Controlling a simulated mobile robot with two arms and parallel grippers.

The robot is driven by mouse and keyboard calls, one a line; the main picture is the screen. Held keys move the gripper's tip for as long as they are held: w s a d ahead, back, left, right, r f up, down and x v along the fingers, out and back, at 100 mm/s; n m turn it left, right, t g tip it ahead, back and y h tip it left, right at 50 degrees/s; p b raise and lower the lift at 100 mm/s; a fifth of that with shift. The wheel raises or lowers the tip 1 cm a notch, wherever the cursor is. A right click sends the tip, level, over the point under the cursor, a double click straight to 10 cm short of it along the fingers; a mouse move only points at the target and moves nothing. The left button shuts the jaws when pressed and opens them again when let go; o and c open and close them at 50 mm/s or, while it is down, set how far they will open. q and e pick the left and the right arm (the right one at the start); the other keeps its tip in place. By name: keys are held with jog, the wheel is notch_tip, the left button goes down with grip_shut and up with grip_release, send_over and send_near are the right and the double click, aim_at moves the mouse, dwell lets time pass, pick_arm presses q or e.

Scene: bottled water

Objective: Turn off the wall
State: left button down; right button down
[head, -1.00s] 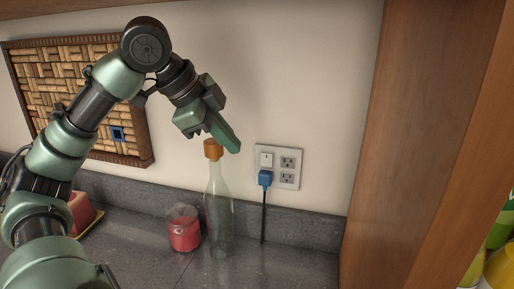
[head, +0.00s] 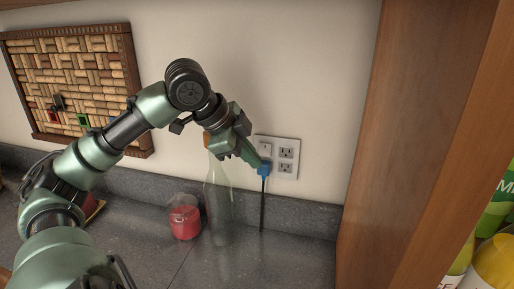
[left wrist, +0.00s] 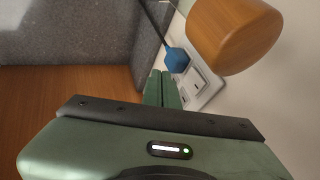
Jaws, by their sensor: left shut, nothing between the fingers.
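The white wall plate (head: 276,143) holds a rocker switch (head: 265,149) at its upper left and several outlets. A blue plug (head: 264,170) sits just below the switch, with a black cord hanging down. My left gripper (head: 257,165) is shut and empty, its fingertips beside the plate's left edge, close to the switch and plug; I cannot tell if they touch. In the left wrist view the shut fingers (left wrist: 163,73) point towards the plate (left wrist: 209,91), and the blue plug (left wrist: 176,60) lies close to the tips. My right gripper is out of view.
A clear bottle (head: 219,205) with an orange-brown stopper (head: 206,139) stands just below my left wrist; the stopper looms close in the left wrist view (left wrist: 232,36). A red candle jar (head: 185,222) is beside it. A wooden cabinet side (head: 415,130) bounds the right.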

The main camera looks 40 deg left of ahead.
aim_at(265, 150)
pick_arm(q)
jog(key=w+p, duration=0.1)
jog(key=w+a+p, duration=0.1)
jog(key=shift+w+a+p, duration=0.15)
jog(key=shift+w+p, duration=0.05)
jog(key=shift+p, duration=0.1)
jog(key=shift+w+a+f+p, duration=0.25)
jog(key=shift+w+a+p, duration=0.05)
jog(key=shift+w+p, duration=0.2)
jog(key=shift+w+f, duration=0.1)
